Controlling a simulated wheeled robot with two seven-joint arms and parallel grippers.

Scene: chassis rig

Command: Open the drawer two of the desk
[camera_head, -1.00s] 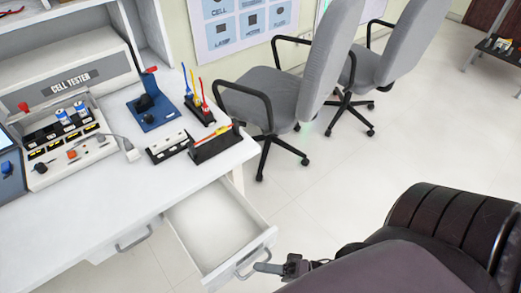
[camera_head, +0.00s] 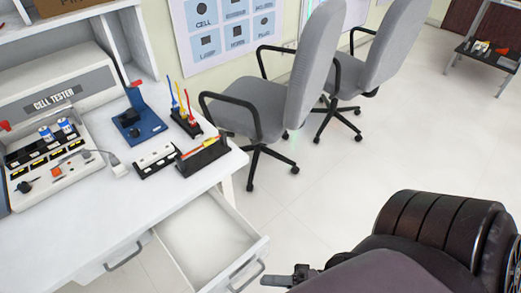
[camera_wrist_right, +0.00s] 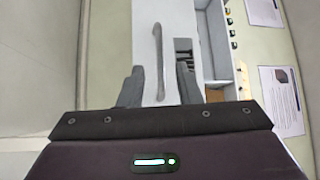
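The desk (camera_head: 95,210) has one drawer (camera_head: 205,235) pulled well open, and it looks empty. Its grey bar handle (camera_head: 247,277) is on the drawer front. A second drawer, to the left, looks shut, with its handle (camera_head: 123,257) showing. My right gripper (camera_head: 285,279) is just right of the open drawer's handle in the head view. In the right wrist view its two fingers (camera_wrist_right: 158,86) are spread apart, with the handle (camera_wrist_right: 158,62) in line between them. The fingers are not closed on it. My left gripper is not in view.
A cell tester (camera_head: 55,125), a blue device (camera_head: 138,120) and racks with coloured tools (camera_head: 203,150) stand on the desk.

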